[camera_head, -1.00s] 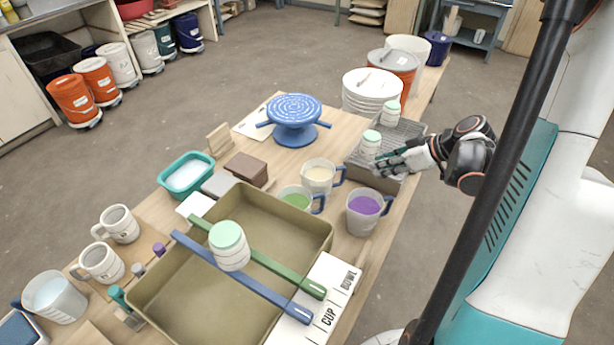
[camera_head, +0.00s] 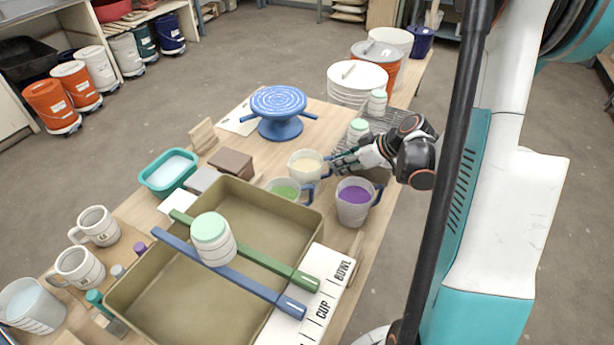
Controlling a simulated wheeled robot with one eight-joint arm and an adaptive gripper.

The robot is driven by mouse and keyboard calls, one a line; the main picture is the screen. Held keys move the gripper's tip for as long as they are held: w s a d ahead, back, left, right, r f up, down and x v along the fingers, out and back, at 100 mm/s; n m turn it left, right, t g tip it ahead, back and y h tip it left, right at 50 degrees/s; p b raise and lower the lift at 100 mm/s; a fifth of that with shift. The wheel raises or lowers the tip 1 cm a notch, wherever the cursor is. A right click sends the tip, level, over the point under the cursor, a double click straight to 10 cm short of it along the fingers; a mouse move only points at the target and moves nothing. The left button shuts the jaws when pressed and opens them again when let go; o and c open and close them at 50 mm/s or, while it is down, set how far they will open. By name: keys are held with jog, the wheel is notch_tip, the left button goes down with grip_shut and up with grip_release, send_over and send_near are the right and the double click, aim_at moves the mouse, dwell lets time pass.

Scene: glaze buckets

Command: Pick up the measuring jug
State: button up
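Several measuring jugs with blue handles stand on the table, so which one the task means is unclear. One holds cream liquid (camera_head: 305,168), one green (camera_head: 284,192) and one purple (camera_head: 354,205). A larger jug with pale blue liquid (camera_head: 33,308) stands at the lower left. My gripper (camera_head: 338,163) is just right of the cream jug, beside its handle and above and behind the purple jug. Its fingers look apart, with nothing seen held. Whether they touch or surround the cream jug's handle cannot be told.
A green-lidded jar (camera_head: 357,130) stands close behind my gripper, by a grey rack (camera_head: 385,124). A blue banding wheel (camera_head: 281,112) is behind the jugs. A large olive tray (camera_head: 150,305), crossed by two bars bearing a jar (camera_head: 213,240), fills the front.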

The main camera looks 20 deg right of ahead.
jog(key=b+x, duration=0.1)
jog(key=x, duration=0.2)
jog(key=shift+a+f, duration=0.1)
grip_shut()
jog(key=shift+r, duration=0.25)
notch_tip(320, 180, up, 20)
jog(key=p, duration=0.7)
jog(key=shift+f+p, duration=0.25)
jog(key=shift+p, duration=0.1)
dwell(0.5)
